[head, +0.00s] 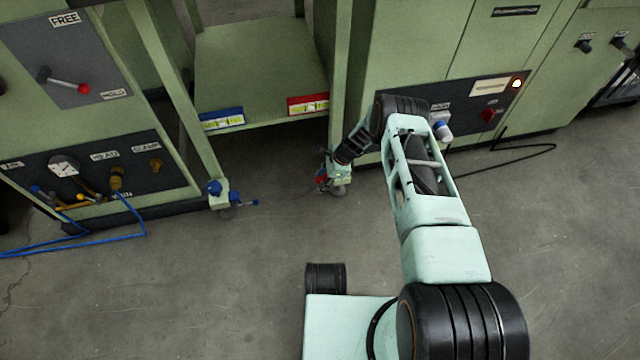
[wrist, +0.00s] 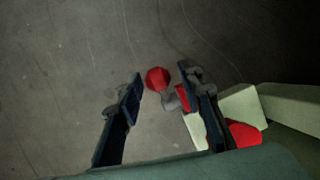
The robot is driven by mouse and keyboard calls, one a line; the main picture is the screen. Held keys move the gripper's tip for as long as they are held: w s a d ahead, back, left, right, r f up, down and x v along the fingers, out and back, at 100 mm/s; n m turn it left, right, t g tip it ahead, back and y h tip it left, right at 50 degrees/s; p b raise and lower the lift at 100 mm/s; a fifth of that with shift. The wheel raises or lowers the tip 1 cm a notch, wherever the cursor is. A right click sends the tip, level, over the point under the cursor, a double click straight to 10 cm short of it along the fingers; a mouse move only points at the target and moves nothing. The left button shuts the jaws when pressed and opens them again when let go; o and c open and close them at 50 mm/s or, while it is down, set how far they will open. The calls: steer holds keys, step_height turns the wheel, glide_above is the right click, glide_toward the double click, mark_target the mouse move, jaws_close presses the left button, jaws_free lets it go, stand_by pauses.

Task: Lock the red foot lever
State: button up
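The red foot lever (head: 321,181) sits low on the caster at the right leg of the green cart, partly hidden by my gripper (head: 328,168). In the wrist view its round red knob (wrist: 157,79) shows between the fingertips of my open gripper (wrist: 161,77), closer to the right finger. A grey stem (wrist: 171,98) runs from the knob toward the right finger, which hides part of the lever. I cannot tell whether the fingers touch it.
A blue foot lever (head: 250,202) sticks out from the caster at the left leg. The cart's shelf (head: 262,62) bears blue and red labels. Green cabinets flank the cart. A blue hose (head: 75,243) lies at left and a black cable (head: 520,151) at right; the middle floor is clear.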

steer(key=shift+f, duration=0.2)
jaws_close()
